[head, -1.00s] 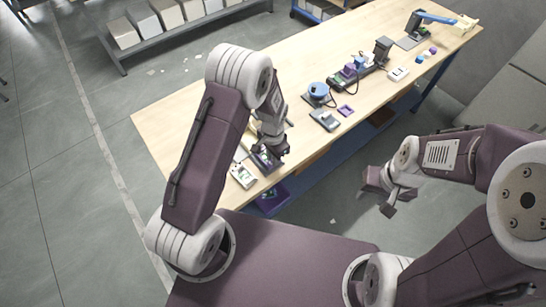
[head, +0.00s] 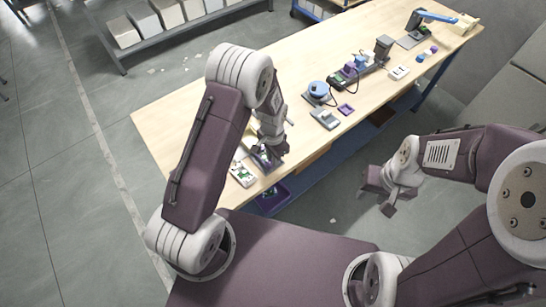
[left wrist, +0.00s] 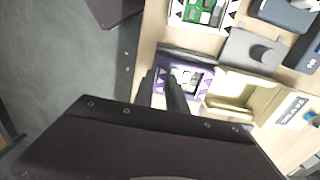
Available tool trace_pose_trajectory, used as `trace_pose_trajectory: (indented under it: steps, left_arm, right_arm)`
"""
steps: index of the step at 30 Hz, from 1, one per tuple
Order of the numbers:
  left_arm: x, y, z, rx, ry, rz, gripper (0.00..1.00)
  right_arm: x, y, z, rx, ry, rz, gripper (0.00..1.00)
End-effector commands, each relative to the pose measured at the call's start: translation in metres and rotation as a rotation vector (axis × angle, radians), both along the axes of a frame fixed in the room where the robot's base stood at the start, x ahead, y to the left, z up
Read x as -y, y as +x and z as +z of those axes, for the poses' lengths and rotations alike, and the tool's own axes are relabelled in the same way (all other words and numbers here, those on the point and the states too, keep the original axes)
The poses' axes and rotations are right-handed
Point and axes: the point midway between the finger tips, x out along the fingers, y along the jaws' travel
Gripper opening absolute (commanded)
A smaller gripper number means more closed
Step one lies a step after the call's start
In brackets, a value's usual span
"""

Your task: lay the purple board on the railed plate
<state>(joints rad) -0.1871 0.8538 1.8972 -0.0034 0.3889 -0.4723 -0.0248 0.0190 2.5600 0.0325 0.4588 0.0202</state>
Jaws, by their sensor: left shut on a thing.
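The purple board (left wrist: 194,80), with white and dark parts on it, shows in the left wrist view just past my left fingertips. My left gripper (left wrist: 164,84) is shut on its near edge; the fingers hide part of it. In the head view my left gripper (head: 264,157) is low over the table's near left end, and the board is mostly hidden there. A dark grey strip (left wrist: 190,53) runs along the board's upper side. I cannot tell whether it belongs to the railed plate, or whether the board rests on it. My right gripper (head: 377,193) is open and empty, off the table's right side.
A green board in a white tray (head: 242,175) lies left of my left gripper. A beige box (left wrist: 262,98) and a grey notched plate (left wrist: 250,50) are close by in the wrist view.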

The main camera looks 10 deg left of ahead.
Motion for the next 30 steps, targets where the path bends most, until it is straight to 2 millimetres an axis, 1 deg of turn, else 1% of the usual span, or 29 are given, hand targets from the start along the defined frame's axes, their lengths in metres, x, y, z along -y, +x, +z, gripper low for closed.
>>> trace_pose_trajectory:
  steps: [10,11,12,13,20,22,23,30]
  left_arm:
    - [-0.0002,-0.0002,-0.0029,0.000,0.000,0.000,0.00]
    - [-0.0002,-0.0002,-0.0029,0.000,0.000,0.000,0.25]
    - [-0.0002,-0.0002,-0.0029,0.000,0.000,0.000,0.36]
    - [-0.0002,-0.0002,-0.0029,0.000,0.000,0.000,0.42]
    - [-0.0002,-0.0003,-0.0030,0.000,0.000,0.000,0.42]
    - [-0.0002,-0.0005,-0.0031,0.000,0.000,0.000,0.59]
    - [-0.0002,-0.0005,-0.0031,0.000,0.000,0.000,0.62]
    - [-0.0002,-0.0005,-0.0031,0.000,0.000,0.000,0.62]
  right_arm:
    - [0.0000,0.0000,-0.0013,0.000,0.000,0.000,0.39]
    - [0.0000,-0.0001,-0.0013,0.000,0.000,0.000,0.39]
    - [0.0000,-0.0001,-0.0013,0.000,0.000,0.000,0.39]
    - [0.0000,0.0000,-0.0013,0.000,0.000,0.000,0.39]
    - [0.0000,-0.0001,-0.0013,0.000,0.000,0.000,0.39]
    - [0.0000,0.0000,-0.0014,0.000,0.000,0.000,0.39]
    - [0.0000,0.0000,-0.0014,0.000,0.000,0.000,0.39]
    - [0.0000,-0.0001,-0.0013,0.000,0.000,0.000,0.39]
